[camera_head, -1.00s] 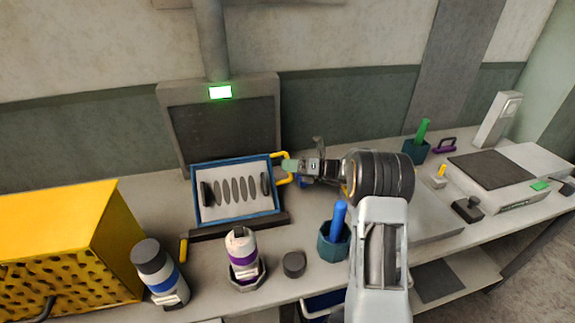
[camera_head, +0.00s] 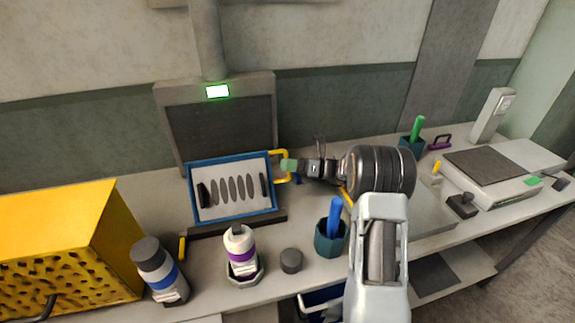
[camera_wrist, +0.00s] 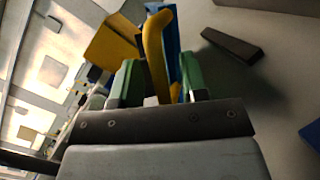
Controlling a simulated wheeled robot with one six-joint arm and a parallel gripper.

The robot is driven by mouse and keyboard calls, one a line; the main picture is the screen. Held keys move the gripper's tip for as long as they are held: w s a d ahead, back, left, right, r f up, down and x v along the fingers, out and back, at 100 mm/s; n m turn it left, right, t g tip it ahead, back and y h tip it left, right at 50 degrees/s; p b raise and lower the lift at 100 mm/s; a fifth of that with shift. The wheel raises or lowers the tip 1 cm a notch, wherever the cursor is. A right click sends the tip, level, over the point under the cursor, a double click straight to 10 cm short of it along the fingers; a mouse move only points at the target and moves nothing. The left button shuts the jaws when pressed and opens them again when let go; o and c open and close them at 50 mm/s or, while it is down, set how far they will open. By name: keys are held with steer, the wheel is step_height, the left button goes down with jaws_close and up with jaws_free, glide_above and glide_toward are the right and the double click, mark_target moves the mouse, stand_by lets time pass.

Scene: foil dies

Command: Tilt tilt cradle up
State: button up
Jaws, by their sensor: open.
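The tilt cradle is a blue-framed tray (camera_head: 233,216) with a pale inside. Several dark discs stand in a row in it, between two dark end pieces. A yellow handle (camera_head: 283,153) sticks out from its right side. My gripper (camera_head: 287,166), with green fingertips, is at this handle. In the wrist view the yellow handle (camera_wrist: 155,45) rises between the two green fingertips of my gripper (camera_wrist: 158,82), with the blue frame edge (camera_wrist: 174,40) just behind. The jaws are open around the handle; contact is too hidden to tell.
A dark panel (camera_head: 222,125) with a green-lit display stands behind the cradle. In front are a purple-banded bottle (camera_head: 240,250), a dark puck (camera_head: 291,260) and a teal holder (camera_head: 330,240). A yellow perforated box (camera_head: 65,245) fills the left. A scale-like device (camera_head: 490,172) is at right.

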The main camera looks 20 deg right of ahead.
steer(key=b+v, duration=0.1)
steer(key=v, duration=1.3)
steer(key=shift+a, duration=0.15)
